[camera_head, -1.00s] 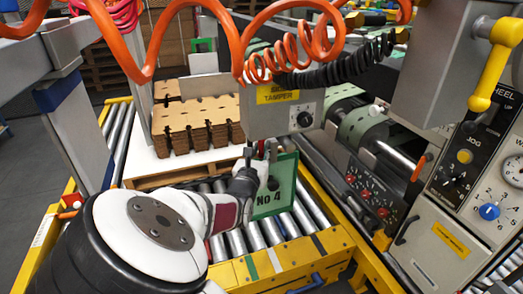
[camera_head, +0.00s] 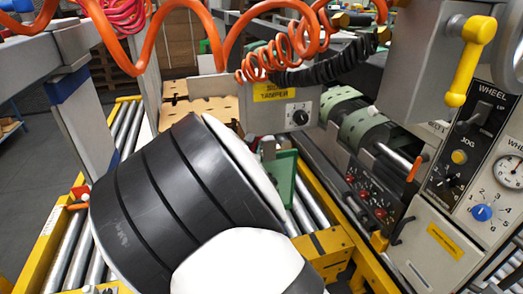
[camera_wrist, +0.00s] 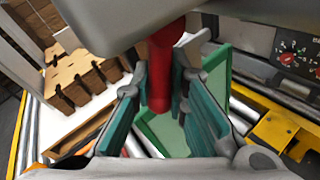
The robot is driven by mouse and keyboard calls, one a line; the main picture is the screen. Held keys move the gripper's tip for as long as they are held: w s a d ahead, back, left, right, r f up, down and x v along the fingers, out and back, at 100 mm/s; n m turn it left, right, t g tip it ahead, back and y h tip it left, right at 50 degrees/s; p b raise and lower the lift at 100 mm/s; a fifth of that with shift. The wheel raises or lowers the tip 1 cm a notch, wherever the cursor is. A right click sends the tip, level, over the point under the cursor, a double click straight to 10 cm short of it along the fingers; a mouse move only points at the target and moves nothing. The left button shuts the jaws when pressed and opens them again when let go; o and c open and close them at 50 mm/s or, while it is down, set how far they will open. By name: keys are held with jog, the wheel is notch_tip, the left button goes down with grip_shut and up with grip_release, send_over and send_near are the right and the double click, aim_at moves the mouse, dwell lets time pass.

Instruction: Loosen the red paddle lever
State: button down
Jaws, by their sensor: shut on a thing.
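The red paddle lever (camera_wrist: 159,78) hangs down from under a grey housing (camera_wrist: 110,20) at the top of the wrist view. My gripper (camera_wrist: 162,92) has its teal-padded fingers on both sides of the lever's lower part and is shut on it. The lever stands nearly upright in that view. In the head view my arm covers the gripper and the lever.
A green plate (camera_head: 283,172) stands by the rollers, close beyond my fingers in the wrist view (camera_wrist: 216,80). Notched cardboard blanks (camera_wrist: 75,75) are stacked to the left. A tamper box (camera_head: 283,110), orange coiled hoses (camera_head: 290,50) and a control panel (camera_head: 480,150) crowd around.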

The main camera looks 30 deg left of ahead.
jog(key=shift+s+a+r+m+g+y+b, duration=0.15)
jog(key=shift+m+g+b, duration=0.25)
jog(key=shift+m+b, duration=0.1)
jog(key=shift+s+a+r+m+g+y+b, duration=0.1)
jog(key=shift+s+a+m+g+y+b, duration=0.05)
jog(key=shift+m+g+b, duration=0.3)
jog(key=shift+s+a+r+m+g+y+b, duration=0.2)
jog(key=shift+s+r+m+g+b, duration=0.1)
jog(key=shift+m+g+b, duration=0.45)
jog(key=shift+s+a+r+m+g+y+b, duration=0.25)
jog(key=shift+m+g+b, duration=0.2)
jog(key=shift+b, duration=0.45)
jog(key=shift+r, duration=0.1)
jog(key=c, duration=1.6)
grip_release()
jog(key=shift+o, duration=0.2)
